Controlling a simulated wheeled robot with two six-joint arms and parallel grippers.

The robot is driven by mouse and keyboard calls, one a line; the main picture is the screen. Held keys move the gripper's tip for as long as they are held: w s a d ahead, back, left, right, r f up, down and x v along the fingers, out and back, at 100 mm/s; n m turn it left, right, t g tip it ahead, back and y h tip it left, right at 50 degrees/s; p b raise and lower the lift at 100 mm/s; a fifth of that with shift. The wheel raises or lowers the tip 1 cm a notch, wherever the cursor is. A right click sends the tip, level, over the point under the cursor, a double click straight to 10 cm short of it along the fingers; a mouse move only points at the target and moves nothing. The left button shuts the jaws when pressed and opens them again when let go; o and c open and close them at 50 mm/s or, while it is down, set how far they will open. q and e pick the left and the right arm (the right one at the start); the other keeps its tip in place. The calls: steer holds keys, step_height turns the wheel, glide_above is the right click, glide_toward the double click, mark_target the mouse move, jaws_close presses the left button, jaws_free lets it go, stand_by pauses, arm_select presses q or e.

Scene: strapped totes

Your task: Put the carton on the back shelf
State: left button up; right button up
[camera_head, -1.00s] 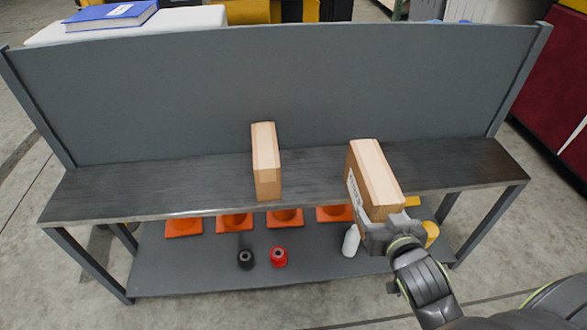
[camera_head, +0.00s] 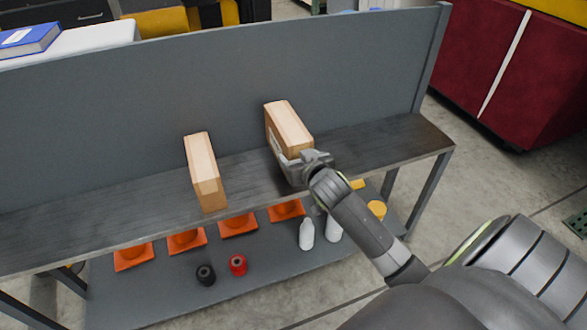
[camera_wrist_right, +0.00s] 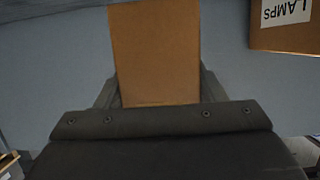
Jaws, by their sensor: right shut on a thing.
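My right gripper (camera_head: 300,165) is shut on a brown carton (camera_head: 290,122). It holds the carton upright over the dark upper shelf (camera_head: 410,140), near the grey back panel. I cannot tell whether the carton touches the shelf. In the right wrist view the held carton (camera_wrist_right: 155,50) stands between the fingers (camera_wrist_right: 160,95). A second brown carton (camera_head: 202,165) stands on the shelf to the left, apart from the held one. The right wrist view shows a carton labelled LAMPS (camera_wrist_right: 285,38) at upper right. My left gripper is not in view.
The grey back panel (camera_head: 150,90) rises behind the shelf. The lower shelf (camera_head: 150,290) holds several orange cones (camera_head: 238,224), a black roll (camera_head: 205,274), a red roll (camera_head: 238,264) and white bottles (camera_head: 306,234). The upper shelf is clear right of the held carton.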

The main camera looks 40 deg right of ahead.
steer(key=shift+w+d+r, duration=0.15)
steer(key=shift+w, duration=0.5)
steer(key=shift+w+d+r, duration=0.1)
steer(key=shift+w, duration=0.5)
steer(key=shift+w+f+b, duration=0.15)
steer(key=shift+f+b, duration=0.15)
steer(key=shift+f, duration=1.35)
step_height(320, 180, down, 3)
steer(key=shift+f+b, duration=0.15)
steer(key=shift+b, duration=0.35)
steer(key=shift+w+f, duration=0.2)
steer(key=shift+f, duration=0.05)
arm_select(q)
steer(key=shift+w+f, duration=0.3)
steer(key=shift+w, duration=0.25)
arm_select(e)
steer(key=o, duration=1.2)
steer(key=shift+s+d+f, duration=0.1)
steer(key=shift+f, duration=0.2)
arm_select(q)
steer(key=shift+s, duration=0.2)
arm_select(e)
steer(key=o, duration=0.5)
